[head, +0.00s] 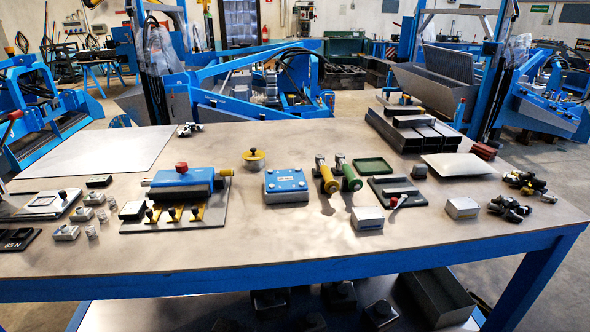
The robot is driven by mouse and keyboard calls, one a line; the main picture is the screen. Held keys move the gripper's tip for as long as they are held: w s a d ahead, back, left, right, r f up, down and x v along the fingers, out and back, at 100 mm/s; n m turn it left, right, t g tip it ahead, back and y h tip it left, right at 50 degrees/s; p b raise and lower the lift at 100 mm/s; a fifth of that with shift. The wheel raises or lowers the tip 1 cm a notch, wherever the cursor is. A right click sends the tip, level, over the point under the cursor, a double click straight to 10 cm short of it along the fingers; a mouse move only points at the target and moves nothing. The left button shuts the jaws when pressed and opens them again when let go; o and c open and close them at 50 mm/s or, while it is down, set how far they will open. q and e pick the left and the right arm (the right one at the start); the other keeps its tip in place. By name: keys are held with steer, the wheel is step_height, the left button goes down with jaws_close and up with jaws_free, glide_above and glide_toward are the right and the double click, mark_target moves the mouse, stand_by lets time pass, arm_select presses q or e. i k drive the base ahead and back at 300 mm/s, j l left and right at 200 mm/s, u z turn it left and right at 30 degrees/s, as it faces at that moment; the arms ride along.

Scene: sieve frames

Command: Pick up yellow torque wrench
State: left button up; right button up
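The yellow torque wrench (329,182) lies near the middle of the tabletop, its dark and silver end toward the back and its yellow body toward me. A similar green tool (350,179) lies just to its right, apart from it by a narrow gap. Neither of my grippers shows in the head view, so nothing is seen touching the wrench.
The blue-edged workbench (270,245) fills the foreground. A blue block (286,185) stands close left of the wrench. A green tray (374,166) and a dark plate fixture (383,192) are to the right. The tabletop in front of the wrench is clear.

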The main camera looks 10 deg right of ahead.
mark_target(331, 186)
steer(key=i+l, duration=1.15)
steer(key=l, duration=0.1)
